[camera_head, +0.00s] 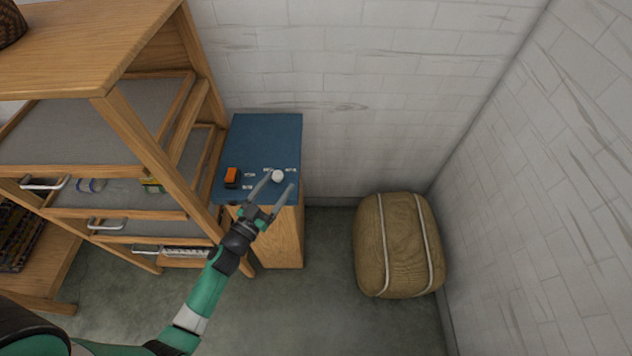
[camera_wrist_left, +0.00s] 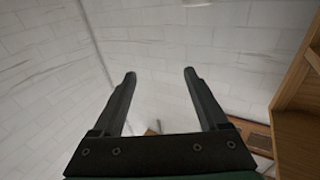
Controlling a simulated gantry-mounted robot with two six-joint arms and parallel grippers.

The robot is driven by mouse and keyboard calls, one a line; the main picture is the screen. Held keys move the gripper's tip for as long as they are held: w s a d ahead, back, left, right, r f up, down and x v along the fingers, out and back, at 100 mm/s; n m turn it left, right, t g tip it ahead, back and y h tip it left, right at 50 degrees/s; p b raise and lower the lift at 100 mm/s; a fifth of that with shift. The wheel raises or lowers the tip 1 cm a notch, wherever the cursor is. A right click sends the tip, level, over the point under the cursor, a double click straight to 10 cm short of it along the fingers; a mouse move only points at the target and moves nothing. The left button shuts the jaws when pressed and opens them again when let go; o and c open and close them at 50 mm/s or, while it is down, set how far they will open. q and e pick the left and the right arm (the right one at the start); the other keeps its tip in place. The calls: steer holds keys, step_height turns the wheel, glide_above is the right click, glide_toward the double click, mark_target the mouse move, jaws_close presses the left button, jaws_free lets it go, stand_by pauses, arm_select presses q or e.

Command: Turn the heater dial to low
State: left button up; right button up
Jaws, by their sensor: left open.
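The small white round dial (camera_head: 277,175) sits on the blue top of a narrow wooden cabinet (camera_head: 265,140). Small white labels lie around it, too small to read, so its setting cannot be told. My left gripper (camera_head: 281,179) is open and empty, and its two fingers appear on either side of the dial in the head view. Whether they touch it cannot be told. In the left wrist view the open fingers (camera_wrist_left: 160,73) show with a pale wall behind them, and the dial is not visible there. My right gripper is not in view.
An orange switch (camera_head: 232,177) in a dark housing is left of the dial on the same blue top. A wooden shelf unit (camera_head: 150,135) with drawers stands close on the left. A tan wool bale (camera_head: 398,246) lies on the floor at right. The wall is behind the cabinet.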

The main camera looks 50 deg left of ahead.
arm_select(q)
steer(key=n+g+b, duration=0.1)
steer(key=b, duration=0.1)
glide_toward(278, 176)
steer(key=w+d, duration=0.2)
steer(key=shift+s+a+f+y, duration=0.6)
steer(key=shift+s+y, duration=0.2)
steer(key=shift+s, duration=0.45)
steer(key=shift+n+g, duration=0.3)
steer(key=shift+g, duration=0.1)
steer(key=b+x, duration=0.2)
steer(key=x, duration=0.9)
steer(key=shift+w+a+b, duration=0.1)
steer(key=shift+w+b, duration=0.1)
steer(key=shift+b, duration=0.1)
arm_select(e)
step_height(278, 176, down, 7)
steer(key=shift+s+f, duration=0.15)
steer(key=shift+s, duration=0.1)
arm_select(q)
jaws_close()
